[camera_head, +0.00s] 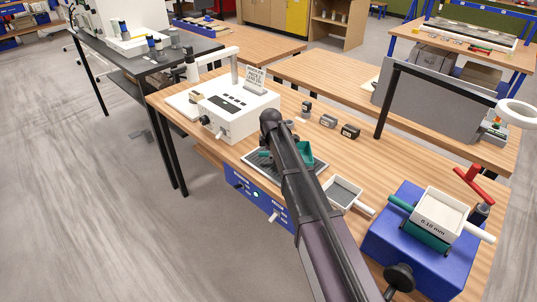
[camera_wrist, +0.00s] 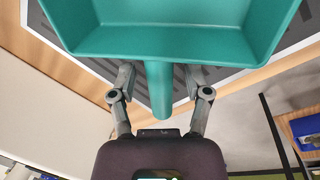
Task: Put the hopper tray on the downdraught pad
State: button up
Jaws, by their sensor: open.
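The teal hopper tray (camera_head: 306,152) is partly hidden behind my arm in the head view. It is over the downdraught pad (camera_head: 257,167), a dark grille with a pale rim set on the bench. The tray (camera_wrist: 170,42) fills the top of the wrist view, with the dark striped pad (camera_wrist: 108,76) beneath it. It looks level and seems to rest on the pad, but its underside is hidden. My gripper (camera_wrist: 158,80) is open, with one finger on each side of the tray's round handle (camera_wrist: 160,95). A gap shows between the handle and the fingers.
A white control box (camera_head: 238,112) stands left of the pad. A white scoop-like tray (camera_head: 345,193) lies to its right. Farther right, a blue machine (camera_head: 405,245) carries a white sieve (camera_head: 440,213) marked 0.18 mm. Small dark blocks (camera_head: 328,121) sit behind the pad.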

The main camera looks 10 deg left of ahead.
jog(key=shift+r, duration=0.15)
notch_tip(320, 180, up, 12)
jog(key=s+p, duration=0.2)
jog(key=p, duration=1)
jog(key=shift+s, duration=0.15)
dwell(0.7)
jog(key=shift+d, duration=0.1)
jog(key=s+d+m+g, duration=0.2)
jog(key=s+d+m, duration=1.7)
jog(key=s+d, duration=0.5)
jog(key=shift+s+d+f, duration=0.3)
jog(key=shift+s+d, duration=0.1)
jog(key=shift+d, duration=0.15)
